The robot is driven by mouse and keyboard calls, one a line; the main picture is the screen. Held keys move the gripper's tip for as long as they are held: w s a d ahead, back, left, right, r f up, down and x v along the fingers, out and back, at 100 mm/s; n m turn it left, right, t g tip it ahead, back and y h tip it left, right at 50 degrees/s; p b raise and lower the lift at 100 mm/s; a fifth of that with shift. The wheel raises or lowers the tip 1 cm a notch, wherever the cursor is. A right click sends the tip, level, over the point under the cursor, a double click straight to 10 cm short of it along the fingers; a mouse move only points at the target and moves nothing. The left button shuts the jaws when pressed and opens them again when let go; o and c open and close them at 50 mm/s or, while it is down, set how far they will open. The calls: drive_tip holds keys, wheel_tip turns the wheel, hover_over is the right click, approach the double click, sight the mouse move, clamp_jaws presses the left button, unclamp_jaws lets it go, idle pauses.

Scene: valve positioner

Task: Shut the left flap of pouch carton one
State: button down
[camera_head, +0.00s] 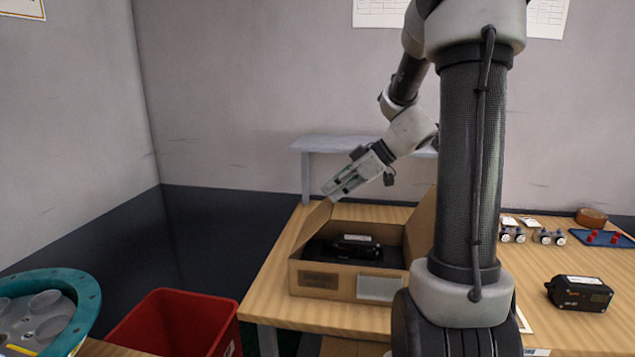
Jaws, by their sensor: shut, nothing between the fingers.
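The pouch carton (320,279) is an open brown cardboard box on the wooden table. A black device (343,249) with a white label lies inside it. The left flap (313,222) stands up, leaning over the carton's left side. The right flap (421,225) also stands up, partly hidden behind my arm. My gripper (331,193) is shut and empty. Its tips are at the upper edge of the left flap, close to it or touching; I cannot tell which.
A grey raised shelf (330,143) stands behind the carton. A black device (579,293), small valve parts (546,237), a blue tray (603,239) and a tape roll (591,217) are at the right. A red bin (175,322) and a teal round tray (82,290) are at the lower left.

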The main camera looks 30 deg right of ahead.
drive_tip(key=s+d+f, duration=0.3)
drive_tip(key=d+f, duration=0.1)
drive_tip(key=f, duration=0.2)
drive_tip(key=shift+s+d, duration=0.15)
drive_tip(key=shift+d, duration=0.05)
drive_tip(key=shift+r, duration=0.25)
idle(1.0)
